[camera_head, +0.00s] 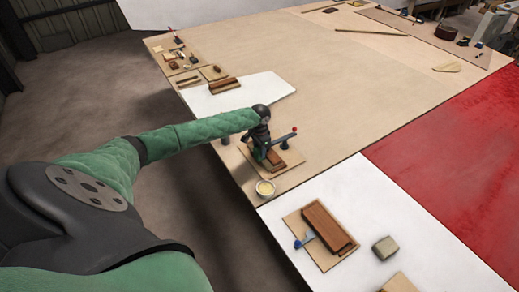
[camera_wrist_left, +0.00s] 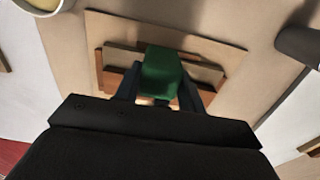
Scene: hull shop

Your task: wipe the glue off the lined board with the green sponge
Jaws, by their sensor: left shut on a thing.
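My left gripper (camera_head: 262,150) is over a tan base board (camera_head: 291,178) near the table's left edge. It is shut on the green sponge (camera_wrist_left: 163,72), which sits between its two fingers in the left wrist view. Under and beside the sponge are reddish-brown wooden pieces (camera_head: 292,158) with a paler strip (camera_wrist_left: 121,60) on the same base board. The sponge and fingers hide part of this wood. I cannot tell whether the sponge touches it. Neither lines nor glue can be made out. My right gripper is not in view.
A small bowl of yellowish stuff (camera_head: 265,188) stands near the base board. Nearer are another wooden block (camera_head: 323,224) on a board and a grey-beige block (camera_head: 385,247). The table's middle is clear.

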